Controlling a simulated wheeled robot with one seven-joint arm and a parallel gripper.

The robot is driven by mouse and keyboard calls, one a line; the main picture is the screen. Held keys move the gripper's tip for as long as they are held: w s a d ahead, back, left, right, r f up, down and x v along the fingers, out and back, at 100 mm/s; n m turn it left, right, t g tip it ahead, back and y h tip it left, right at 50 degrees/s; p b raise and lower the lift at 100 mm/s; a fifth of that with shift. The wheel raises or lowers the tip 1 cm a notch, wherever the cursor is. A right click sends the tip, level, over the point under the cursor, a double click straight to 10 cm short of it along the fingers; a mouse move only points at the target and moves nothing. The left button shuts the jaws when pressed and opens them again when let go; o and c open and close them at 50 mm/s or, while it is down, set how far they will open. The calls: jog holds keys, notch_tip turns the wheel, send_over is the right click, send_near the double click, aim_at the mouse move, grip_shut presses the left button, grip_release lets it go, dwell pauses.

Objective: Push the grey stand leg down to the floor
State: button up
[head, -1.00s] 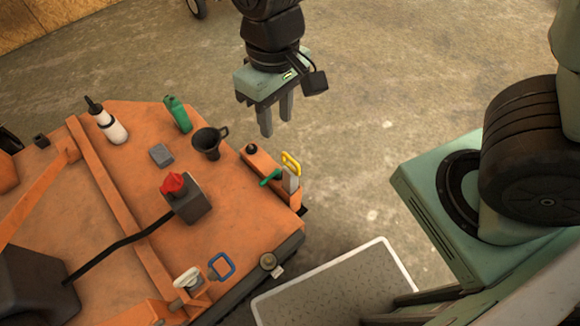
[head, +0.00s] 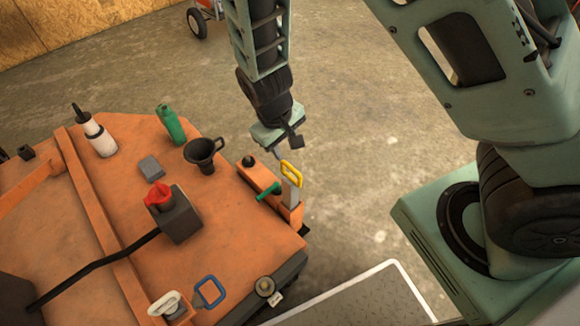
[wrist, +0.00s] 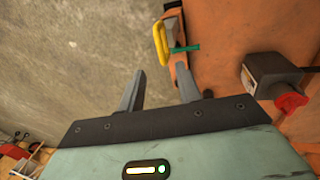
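The grey stand leg (head: 294,197) with its yellow loop handle (head: 291,172) stands upright at the right corner of the orange machine. The yellow handle also shows in the wrist view (wrist: 161,43), ahead of the fingertips. A green lever (head: 268,191) sticks out beside the leg; it also shows in the wrist view (wrist: 185,48). My gripper (wrist: 161,70) is open and empty, its fingers apart and not touching the handle. In the head view it hangs just behind the leg, with its fingers mostly hidden. The leg's lower end is hidden.
The orange machine (head: 225,245) carries a black funnel (head: 203,155), a green bottle (head: 170,123), a white bottle (head: 98,136), a red knob on a grey box (head: 158,196) and a blue loop (head: 209,292). Bare concrete floor (head: 365,165) lies right of the leg.

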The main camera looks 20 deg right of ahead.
aim_at(291, 168)
jog(key=f, duration=0.3)
jog(key=d+f+b, duration=0.1)
jog(key=f, duration=0.2)
jog(key=f+b, duration=0.1)
jog(key=f, duration=0.1)
jog(key=shift+w+d+f, duration=0.3)
jog(key=shift+d+f, duration=0.05)
jog(key=shift+f, duration=0.05)
grip_shut()
